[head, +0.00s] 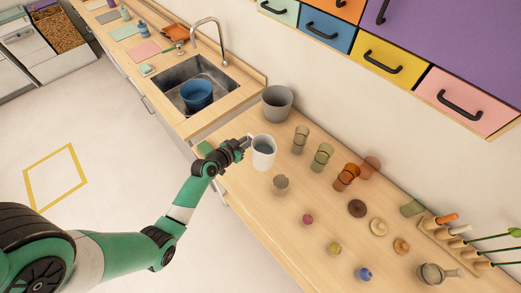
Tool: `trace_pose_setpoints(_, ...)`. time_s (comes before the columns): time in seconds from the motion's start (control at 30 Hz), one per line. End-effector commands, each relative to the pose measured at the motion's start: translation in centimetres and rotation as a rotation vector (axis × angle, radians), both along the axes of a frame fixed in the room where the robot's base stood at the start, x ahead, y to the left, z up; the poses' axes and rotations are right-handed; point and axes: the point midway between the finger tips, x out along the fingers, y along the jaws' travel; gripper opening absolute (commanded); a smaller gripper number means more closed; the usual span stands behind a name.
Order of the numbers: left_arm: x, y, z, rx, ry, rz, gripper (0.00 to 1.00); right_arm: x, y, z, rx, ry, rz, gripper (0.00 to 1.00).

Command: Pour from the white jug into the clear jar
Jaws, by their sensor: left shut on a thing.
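The white jug (266,158) is at the middle of the head view, above the wooden counter's front part. My left gripper (245,143) is shut on it at its upper left side. The jug looks roughly upright, and its open top shows a grey-blue inside. The jug and the jar look apart. Whether the jar holds anything is too small to tell. My right gripper is out of view.
A grey bucket (278,104) stands behind the jug. Tinted glasses (322,157), including amber ones (346,177), stand to the right. Small coloured knobs (308,219) and wooden lids (378,227) lie nearer. A sink with a blue bowl (197,94) is at the left.

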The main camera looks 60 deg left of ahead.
Motion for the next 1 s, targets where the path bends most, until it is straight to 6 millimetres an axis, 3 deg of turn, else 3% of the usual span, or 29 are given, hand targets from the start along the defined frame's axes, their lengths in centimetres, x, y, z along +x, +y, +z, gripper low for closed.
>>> trace_pose_setpoints(0.27,0.1,-0.1,0.5,0.014,0.000,0.002,0.00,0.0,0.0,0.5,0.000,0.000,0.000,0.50)
trace_pose_setpoints(0.97,0.6,-2.6,2.6,0.199,0.039,-0.002,0.00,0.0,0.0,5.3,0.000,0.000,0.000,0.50)
trace_pose_setpoints(1.0,0.7,-2.9,2.1,0.217,0.042,-0.006,0.00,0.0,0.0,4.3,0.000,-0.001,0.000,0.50)
